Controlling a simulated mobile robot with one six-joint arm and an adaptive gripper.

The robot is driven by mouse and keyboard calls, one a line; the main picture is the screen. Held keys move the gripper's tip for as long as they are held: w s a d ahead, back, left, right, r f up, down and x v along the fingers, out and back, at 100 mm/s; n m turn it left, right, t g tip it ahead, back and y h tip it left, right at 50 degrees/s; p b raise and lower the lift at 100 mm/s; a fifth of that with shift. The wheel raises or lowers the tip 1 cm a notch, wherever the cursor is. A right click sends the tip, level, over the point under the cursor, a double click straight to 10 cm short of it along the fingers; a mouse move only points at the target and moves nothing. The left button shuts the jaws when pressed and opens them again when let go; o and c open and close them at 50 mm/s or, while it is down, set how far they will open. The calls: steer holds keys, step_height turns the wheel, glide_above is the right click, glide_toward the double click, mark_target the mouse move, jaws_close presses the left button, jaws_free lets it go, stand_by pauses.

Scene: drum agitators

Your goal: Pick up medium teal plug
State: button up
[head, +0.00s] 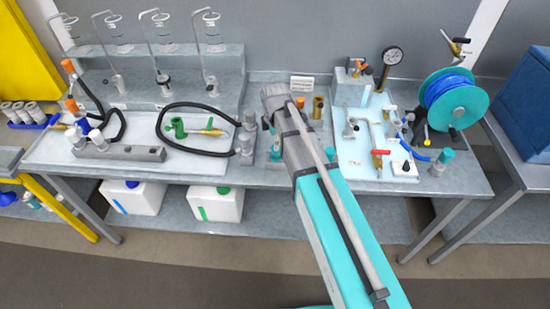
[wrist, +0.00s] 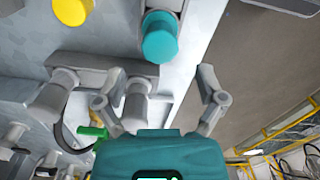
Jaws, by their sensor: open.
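A teal plug (wrist: 160,38) with a round flat end and a grey stem shows at the top centre of the wrist view. I cannot tell its size class. My gripper (wrist: 163,88) is open and empty, its two fingers spread wide below the teal plug in the picture, apart from it. In the head view my arm hides the gripper. A small teal part (head: 275,155) shows beside my arm there, partly hidden; another teal-topped cylinder (head: 443,155) stands at the bench's right front.
The head view shows a grey block (head: 120,152), a black hose loop (head: 160,125) and a blue hose reel (head: 450,95) on the bench.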

mark_target(276, 153)
steer(key=shift+f+b, duration=0.5)
steer(key=shift+f, duration=0.25)
steer(key=shift+d+f+b, duration=0.15)
steer(key=shift+f+b, duration=2.45)
jaws_close()
steer(key=shift+r, duration=0.25)
